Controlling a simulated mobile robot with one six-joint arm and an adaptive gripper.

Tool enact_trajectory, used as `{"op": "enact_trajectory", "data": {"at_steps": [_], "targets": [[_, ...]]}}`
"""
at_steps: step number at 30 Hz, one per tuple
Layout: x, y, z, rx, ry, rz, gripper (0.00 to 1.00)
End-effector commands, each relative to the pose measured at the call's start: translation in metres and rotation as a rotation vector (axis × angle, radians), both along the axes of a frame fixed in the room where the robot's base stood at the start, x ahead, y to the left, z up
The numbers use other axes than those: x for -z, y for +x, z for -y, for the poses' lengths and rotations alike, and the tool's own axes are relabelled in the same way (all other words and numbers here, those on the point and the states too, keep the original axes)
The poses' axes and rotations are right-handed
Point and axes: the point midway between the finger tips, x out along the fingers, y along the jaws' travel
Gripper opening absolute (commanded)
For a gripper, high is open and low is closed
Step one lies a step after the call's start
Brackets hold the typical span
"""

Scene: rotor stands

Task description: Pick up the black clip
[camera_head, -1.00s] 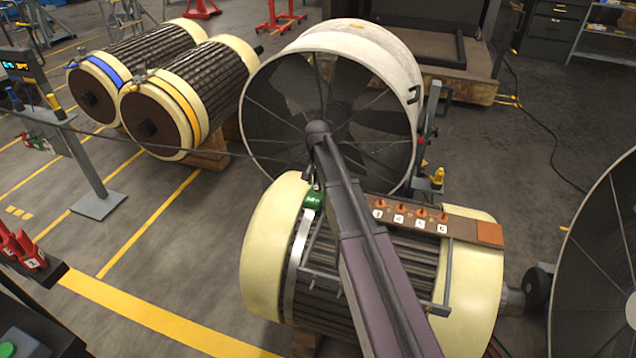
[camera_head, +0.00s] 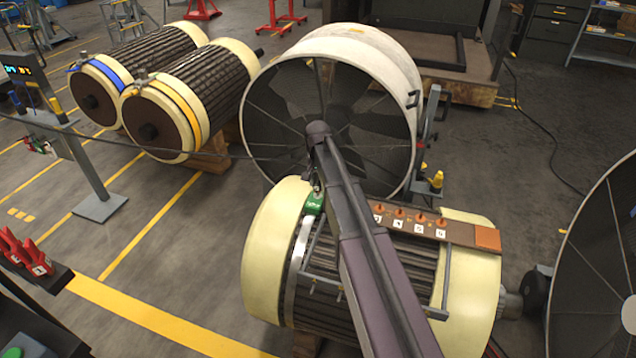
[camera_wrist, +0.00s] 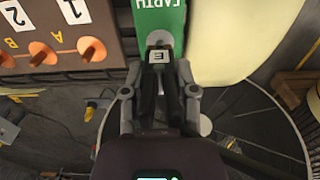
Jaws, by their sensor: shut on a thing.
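The black clip (camera_wrist: 160,84), with a white label marked E, stands between my gripper's fingers in the wrist view. My gripper (camera_wrist: 160,95) is shut on it from both sides. Its labelled end lies in front of the green EARTH block (camera_wrist: 160,15); I cannot tell whether the two touch. In the head view the green block (camera_head: 314,203) sits at the left end of the rotor (camera_head: 410,270), and my arm hides most of the gripper and the clip.
A brown board (camera_head: 460,232) with several orange posts and numbered tags lies along the rotor top. A large white fan (camera_head: 400,60) stands behind. Red clips (camera_head: 25,255) sit on a stand at the left. Open floor lies left of the rotor.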

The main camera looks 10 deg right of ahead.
Motion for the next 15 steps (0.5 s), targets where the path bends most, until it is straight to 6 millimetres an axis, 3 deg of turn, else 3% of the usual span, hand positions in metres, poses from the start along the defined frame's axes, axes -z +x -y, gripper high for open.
{"op": "enact_trajectory", "data": {"at_steps": [5,6,15], "targets": [[-0.022,0.000,0.000,0.000,0.000,0.000,0.00],[-0.018,-0.015,0.000,0.000,0.000,0.000,0.00],[-0.024,-0.086,0.000,0.000,0.000,0.000,0.00]]}}
